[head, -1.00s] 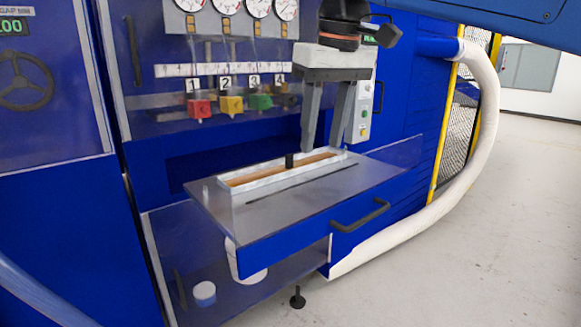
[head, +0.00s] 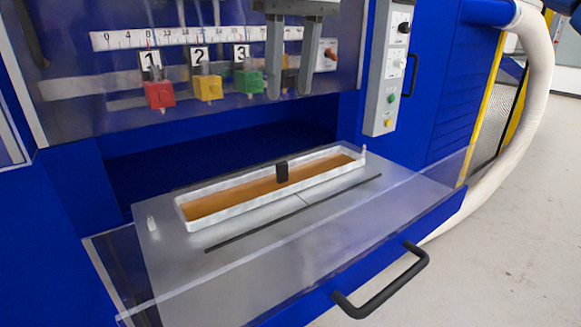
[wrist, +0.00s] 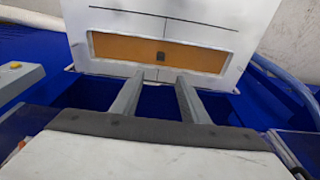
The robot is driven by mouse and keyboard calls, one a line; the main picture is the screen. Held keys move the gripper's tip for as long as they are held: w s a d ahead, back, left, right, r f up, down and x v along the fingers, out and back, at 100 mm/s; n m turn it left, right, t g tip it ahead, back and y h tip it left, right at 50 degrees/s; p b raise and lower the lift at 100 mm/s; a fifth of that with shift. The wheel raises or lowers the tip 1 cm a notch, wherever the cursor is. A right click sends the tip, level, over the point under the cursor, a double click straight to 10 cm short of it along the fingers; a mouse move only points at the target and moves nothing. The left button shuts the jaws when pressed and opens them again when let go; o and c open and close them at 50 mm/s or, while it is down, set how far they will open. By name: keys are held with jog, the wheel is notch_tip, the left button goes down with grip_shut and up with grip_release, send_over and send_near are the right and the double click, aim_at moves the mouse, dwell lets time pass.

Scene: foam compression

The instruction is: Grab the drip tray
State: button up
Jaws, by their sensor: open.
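The drip tray (head: 232,212) is a long, shallow white tray with brown liquid in it. A black upright handle (head: 281,172) stands at its middle. The tray lies on the grey top of a pulled-out drawer (head: 330,235). It also shows in the wrist view (wrist: 110,47), beyond the fingertips, with the handle (wrist: 160,56) roughly centred between them. My gripper (head: 290,95) is open and empty, its two grey fingers pointing down, above the tray and apart from it. In the wrist view the gripper (wrist: 160,80) has a clear gap between its fingers.
Red (head: 159,95), yellow (head: 208,87) and green (head: 249,82) knobs hang under a ruler scale behind. A grey control box (head: 388,70) stands at right. The drawer has a black bar handle (head: 385,285). A white hose (head: 537,75) curves down at right over open floor.

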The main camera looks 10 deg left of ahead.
send_over(282, 162)
jog(key=f, duration=1.1)
jog(key=shift+s+d+f, duration=0.15)
jog(key=shift+d+f, duration=0.15)
jog(key=shift+d, duration=0.1)
jog(key=shift+a+f, duration=0.2)
jog(key=shift+f, duration=1.25)
jog(key=shift+a+f, duration=0.2)
jog(key=shift+f, duration=1.2)
grip_shut()
